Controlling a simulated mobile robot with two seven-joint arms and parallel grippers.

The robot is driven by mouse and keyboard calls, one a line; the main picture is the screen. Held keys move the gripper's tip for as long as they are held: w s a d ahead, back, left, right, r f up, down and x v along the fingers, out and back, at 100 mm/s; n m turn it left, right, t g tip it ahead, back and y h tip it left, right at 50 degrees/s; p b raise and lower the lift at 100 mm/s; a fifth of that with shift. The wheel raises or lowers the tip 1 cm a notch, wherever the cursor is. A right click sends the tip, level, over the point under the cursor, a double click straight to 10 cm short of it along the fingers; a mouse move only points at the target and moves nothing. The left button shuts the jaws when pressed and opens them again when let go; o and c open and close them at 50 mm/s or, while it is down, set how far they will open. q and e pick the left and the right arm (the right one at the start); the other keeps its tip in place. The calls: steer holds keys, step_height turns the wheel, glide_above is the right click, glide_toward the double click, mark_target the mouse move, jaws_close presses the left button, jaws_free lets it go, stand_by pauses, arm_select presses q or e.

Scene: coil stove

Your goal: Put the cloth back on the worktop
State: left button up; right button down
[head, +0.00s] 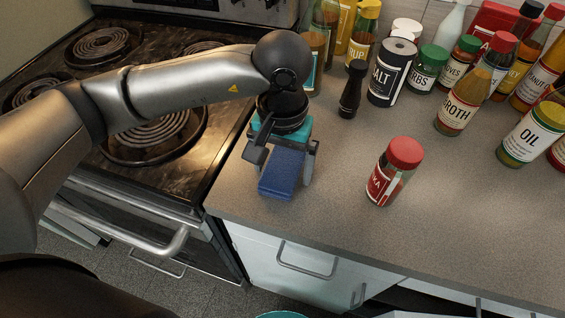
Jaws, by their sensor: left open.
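A blue cloth (281,172) lies on the grey worktop (345,225), near its left edge beside the stove. My left gripper (284,165) is over the cloth, pointing down. It is open, with one finger to the left of the cloth and the other along its right side. The gripper hides the cloth's far part, and I cannot tell whether the fingers touch it. Teal shows around the gripper near the cloth. My right gripper is not in view.
The coil stove (150,165) is at the left, under my left arm. A red-capped jar (394,171) stands right of the cloth. A pepper mill (352,90), a salt tin (390,72) and several bottles stand at the back and right. The worktop's front middle is clear.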

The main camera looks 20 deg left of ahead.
mark_target(282, 166)
arm_select(q)
step_height(282, 166, up, 12)
steer(key=p, duration=0.1)
stand_by(0.7)
